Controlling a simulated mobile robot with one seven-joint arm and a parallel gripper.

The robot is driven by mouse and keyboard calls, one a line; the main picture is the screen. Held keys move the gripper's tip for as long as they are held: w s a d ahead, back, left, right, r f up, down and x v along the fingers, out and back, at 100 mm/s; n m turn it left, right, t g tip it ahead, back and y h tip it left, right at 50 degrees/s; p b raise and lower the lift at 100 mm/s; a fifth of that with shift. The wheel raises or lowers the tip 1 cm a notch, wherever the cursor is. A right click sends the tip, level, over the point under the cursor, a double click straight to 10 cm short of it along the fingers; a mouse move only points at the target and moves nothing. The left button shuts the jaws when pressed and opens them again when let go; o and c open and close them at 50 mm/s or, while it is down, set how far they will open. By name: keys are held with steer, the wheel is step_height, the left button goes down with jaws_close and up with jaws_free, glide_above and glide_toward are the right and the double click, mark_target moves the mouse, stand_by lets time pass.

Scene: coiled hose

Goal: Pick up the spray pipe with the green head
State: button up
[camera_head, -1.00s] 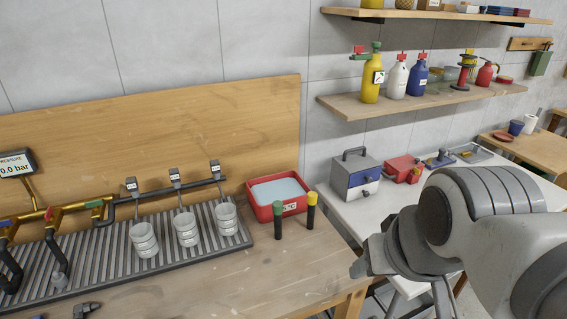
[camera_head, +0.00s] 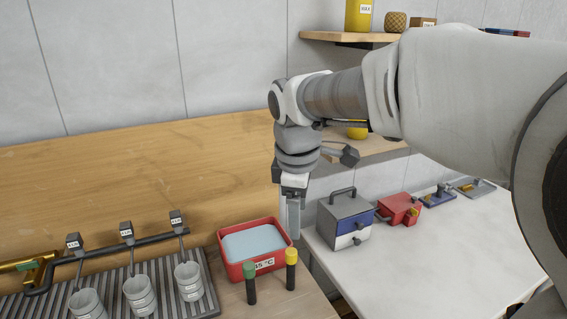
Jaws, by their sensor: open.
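The spray pipe with the green head (camera_head: 250,284) stands upright on the wooden bench, in front of the red tub. It has a dark body. A similar pipe with a yellow head (camera_head: 291,268) stands upright just to its right. My gripper (camera_head: 294,232) points down above the yellow-headed pipe, near the right side of the tub, up and to the right of the green head. It appears empty and touches neither pipe. The gap between its fingers is hard to see from this angle.
The red tub (camera_head: 236,269) of pale blue liquid sits right behind the pipes. Clear cups (camera_head: 139,295) stand on a ribbed tray to the left. A grey toolbox (camera_head: 336,211) and red device (camera_head: 400,208) stand on the white table at right.

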mark_target(245, 264)
steer(key=w+a+f+n+g+b, duration=0.1)
steer(key=w+a+f+n, duration=0.3)
steer(key=a+f+n, duration=0.15)
steer(key=w+a+f+n+g, duration=0.1)
steer(key=w+a+f+n, duration=0.35)
steer(key=a, duration=0.25)
step_height(245, 264, down, 13)
steer(key=shift+a+b, duration=0.15)
steer(key=shift+b, duration=0.5)
steer(key=f, duration=0.2)
steer(key=d+f, duration=0.1)
steer(key=f, duration=0.1)
steer(key=shift+s+f, duration=0.1)
steer(key=shift+s, duration=0.1)
steer(key=shift+a+f, duration=0.1)
steer(key=shift+f, duration=0.4)
jaws_close()
